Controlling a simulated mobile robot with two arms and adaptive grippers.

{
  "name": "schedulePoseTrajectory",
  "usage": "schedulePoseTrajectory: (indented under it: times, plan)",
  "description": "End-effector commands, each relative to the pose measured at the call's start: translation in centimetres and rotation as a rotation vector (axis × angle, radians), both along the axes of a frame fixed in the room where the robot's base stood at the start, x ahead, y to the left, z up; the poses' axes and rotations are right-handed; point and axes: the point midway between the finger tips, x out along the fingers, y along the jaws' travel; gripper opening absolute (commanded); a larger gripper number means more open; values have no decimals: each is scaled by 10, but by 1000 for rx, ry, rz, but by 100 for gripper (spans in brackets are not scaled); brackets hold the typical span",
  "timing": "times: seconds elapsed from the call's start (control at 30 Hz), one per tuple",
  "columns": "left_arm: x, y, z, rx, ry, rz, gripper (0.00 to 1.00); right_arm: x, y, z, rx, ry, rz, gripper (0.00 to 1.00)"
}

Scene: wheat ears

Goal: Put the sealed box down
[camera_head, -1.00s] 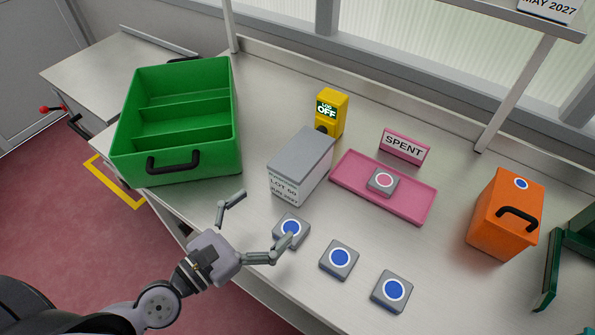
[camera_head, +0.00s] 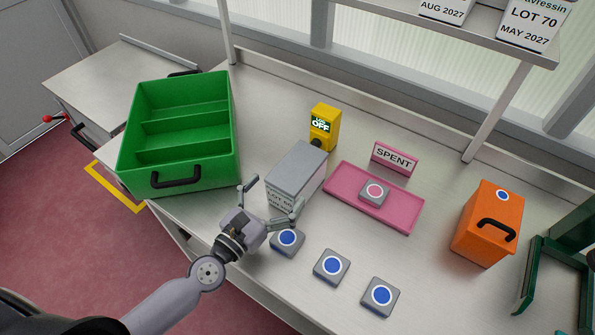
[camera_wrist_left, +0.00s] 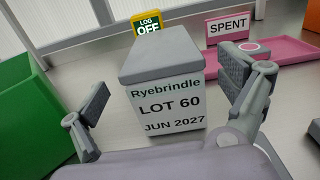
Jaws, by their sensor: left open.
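The box (camera_head: 297,169) is pale with a grey lid and stands upright on the bench, left of the pink tray. In the left wrist view the box (camera_wrist_left: 165,107) shows a label reading Ryebrindle, LOT 60, JUN 2027, and its lid is shut. My left gripper (camera_head: 270,200) is open in front of the box's labelled face. In the left wrist view my gripper's fingers (camera_wrist_left: 167,98) stand apart, one to each side of the box, with gaps between them and it. My right gripper is not in view.
A green divided crate (camera_head: 208,178) stands at left. A yellow device reading OFF (camera_head: 324,125) is behind the box. A pink tray (camera_head: 400,218) holds a pink-dotted grey block (camera_head: 374,192). Blue-dotted blocks (camera_head: 331,266) line the front. An orange box (camera_head: 478,235) stands at right.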

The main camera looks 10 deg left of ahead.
Motion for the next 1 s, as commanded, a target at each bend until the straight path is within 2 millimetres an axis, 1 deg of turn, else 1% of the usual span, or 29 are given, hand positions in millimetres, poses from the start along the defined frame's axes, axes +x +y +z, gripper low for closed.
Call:
schedulePoseTrajectory:
  times: [0.17,0.37,0.53,0.63,0.83,1.0]
  plan:
    - [10,-5,1,0,0,-1,94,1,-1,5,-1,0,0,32]
    - [34,-16,6,1,-1,-1,94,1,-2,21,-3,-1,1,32]
    - [51,-23,3,1,0,-1,94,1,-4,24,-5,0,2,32]
    - [54,-24,2,1,0,-1,94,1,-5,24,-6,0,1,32]
    - [54,-24,1,0,1,-1,94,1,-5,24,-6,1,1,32]
    - [54,-24,1,0,1,-1,83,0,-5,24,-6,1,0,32]
